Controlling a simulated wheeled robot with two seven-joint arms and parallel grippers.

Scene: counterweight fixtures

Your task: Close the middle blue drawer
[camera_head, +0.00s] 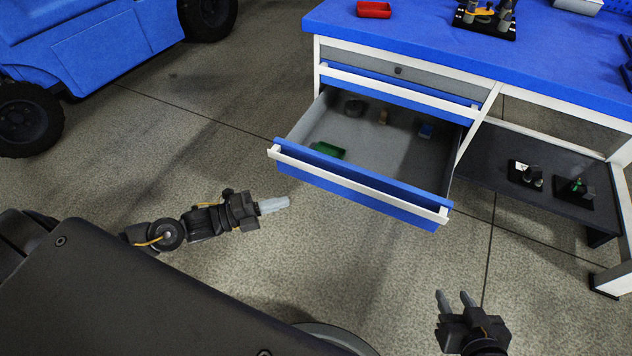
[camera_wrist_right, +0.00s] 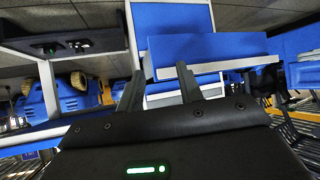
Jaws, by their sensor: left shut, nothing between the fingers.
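The middle blue drawer (camera_head: 355,181) is pulled far out of the workbench, with a white handle strip along its front. Inside its grey tray lie a green item, a dark round item, a small tan item and a small blue item. My left gripper (camera_head: 287,203) is shut and empty, left of and in front of the drawer's left front corner, apart from it. My right gripper (camera_head: 456,296) is open and empty, in front of the drawer's right end, apart from it. In the right wrist view the open fingers (camera_wrist_right: 159,88) point toward the blue drawer front (camera_wrist_right: 205,50).
The blue-topped workbench (camera_head: 440,45) holds a red tray (camera_head: 374,9) and a black tool stand (camera_head: 485,20). A closed blue-edged drawer (camera_head: 400,88) is above the open one. A dark lower shelf (camera_head: 530,175) is at right. A blue vehicle (camera_head: 90,45) stands at left. Floor in front is clear.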

